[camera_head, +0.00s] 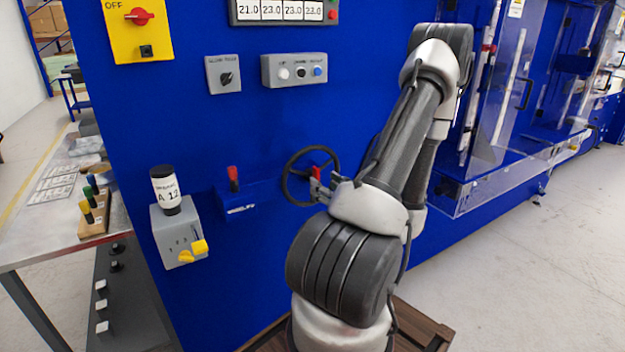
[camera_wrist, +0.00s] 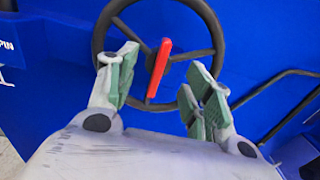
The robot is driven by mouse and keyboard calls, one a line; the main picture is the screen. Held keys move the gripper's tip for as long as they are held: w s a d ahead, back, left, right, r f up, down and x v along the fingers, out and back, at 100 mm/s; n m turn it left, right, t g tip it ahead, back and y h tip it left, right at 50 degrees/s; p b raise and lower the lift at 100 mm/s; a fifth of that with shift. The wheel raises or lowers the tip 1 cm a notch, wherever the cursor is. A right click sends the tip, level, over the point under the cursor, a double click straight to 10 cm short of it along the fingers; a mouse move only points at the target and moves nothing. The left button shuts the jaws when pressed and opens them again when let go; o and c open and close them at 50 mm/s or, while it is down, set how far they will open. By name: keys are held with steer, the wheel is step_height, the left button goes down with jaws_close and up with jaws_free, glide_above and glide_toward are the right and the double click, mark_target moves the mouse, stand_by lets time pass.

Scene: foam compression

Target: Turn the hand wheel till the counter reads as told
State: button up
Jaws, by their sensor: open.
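The black hand wheel (camera_head: 290,178) stands upright on the front of the blue machine, with a red handle (camera_head: 320,174) at its right. In the wrist view the wheel (camera_wrist: 207,17) fills the upper middle, and the red handle (camera_wrist: 160,66) lies near its centre. My gripper (camera_head: 318,190) is at the wheel's lower right in the head view. In the wrist view my gripper (camera_wrist: 165,85) is open, with green-padded fingers on either side of the red handle. I cannot tell whether either finger touches the handle. The display (camera_head: 283,11) shows 21.0, 23.0, 23.0, 23.0.
A red lever (camera_head: 233,178) and a grey box with a black-capped bottle (camera_head: 167,190) are left of the wheel. Dark bars (camera_wrist: 285,90) stick out right of the wheel. Clear guards (camera_head: 500,110) stand at right. A metal bench (camera_head: 60,225) is at far left.

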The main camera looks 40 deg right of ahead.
mark_target(319, 179)
steer(key=x, duration=0.5)
steer(key=shift+w, duration=0.1)
steer(key=shift+c, duration=0.4)
jaws_close()
